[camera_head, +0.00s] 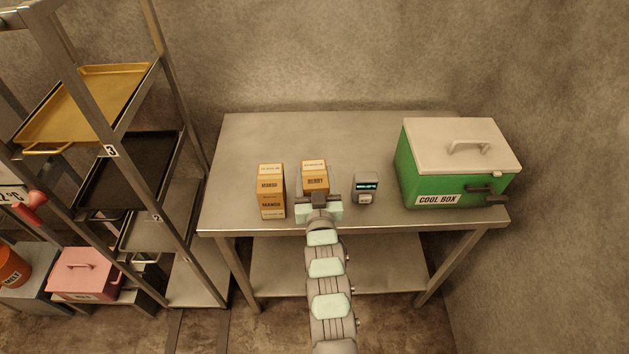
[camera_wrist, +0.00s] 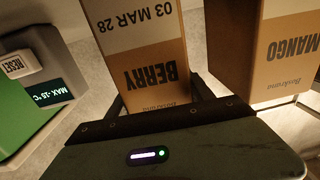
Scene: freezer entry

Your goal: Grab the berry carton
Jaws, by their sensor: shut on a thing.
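The berry carton (camera_head: 315,177) is an orange-brown box with a white date label, on the steel table. It also fills the middle of the wrist view (camera_wrist: 150,70), where its "BERRY" print and the date "03 MAR 28" appear upside down. My gripper (camera_head: 319,198) reaches in from the table's front edge and is shut on the carton's lower part. In the wrist view its fingers (camera_wrist: 160,95) lie on either side of the carton. The fingertips are partly hidden. I cannot tell whether the carton's base touches the table.
The mango carton (camera_head: 271,190) stands close on the left. A small grey temperature display (camera_head: 365,188) stands on the right. A green cool box (camera_head: 450,175) with a closed white lid is at the table's right. A tray rack (camera_head: 165,180) stands left of the table (camera_head: 240,135).

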